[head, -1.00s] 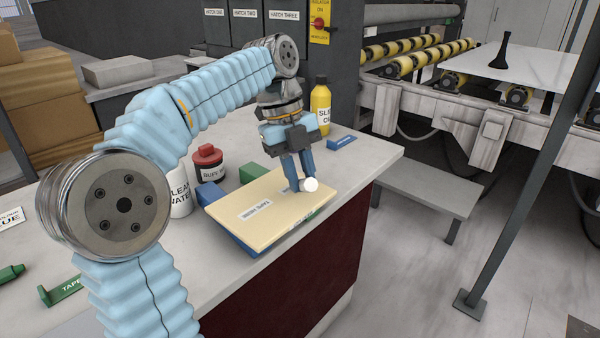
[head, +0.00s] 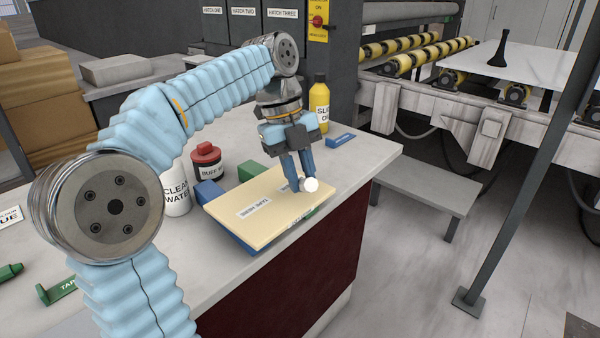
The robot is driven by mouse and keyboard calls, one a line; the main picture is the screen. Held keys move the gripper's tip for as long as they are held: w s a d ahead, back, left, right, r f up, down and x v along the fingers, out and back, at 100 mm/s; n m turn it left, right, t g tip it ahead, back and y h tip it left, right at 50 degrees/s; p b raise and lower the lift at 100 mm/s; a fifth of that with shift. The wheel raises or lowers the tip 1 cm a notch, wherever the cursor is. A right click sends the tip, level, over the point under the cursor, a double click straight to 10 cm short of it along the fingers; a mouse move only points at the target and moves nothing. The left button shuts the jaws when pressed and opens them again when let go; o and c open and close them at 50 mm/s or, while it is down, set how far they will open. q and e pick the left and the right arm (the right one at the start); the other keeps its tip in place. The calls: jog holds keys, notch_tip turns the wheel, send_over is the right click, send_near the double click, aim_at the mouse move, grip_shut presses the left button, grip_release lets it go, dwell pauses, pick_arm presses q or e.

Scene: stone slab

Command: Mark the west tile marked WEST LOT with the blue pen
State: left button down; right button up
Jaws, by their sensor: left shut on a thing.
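My left gripper (head: 300,184) reaches down over a cream board (head: 270,205) on the bench. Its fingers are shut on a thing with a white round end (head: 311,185). The rest of that thing is mostly hidden by the fingers, so I cannot tell whether it is the blue pen. A small blue patch shows beside the fingers. The board rests on blue and green supports and bears a small label that I cannot read surely. I see no tile readable as WEST LOT. My right gripper is not in view.
The stone-topped bench (head: 225,268) also holds a CLEAN WATER container (head: 177,194), a red-lidded pot (head: 207,162), a yellow bottle (head: 320,105), a small blue block (head: 341,140), a green holder (head: 60,289) and a green marker-like thing (head: 10,271). A low grey bench (head: 425,186) stands right.

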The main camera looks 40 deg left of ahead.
pick_arm(q)
jog(key=shift+s+d, duration=0.1)
jog(key=shift+d, duration=0.1)
jog(key=shift+r, duration=0.1)
notch_tip(320, 180, up, 3)
jog(key=p, duration=0.3)
jog(key=shift+r, duration=1.95)
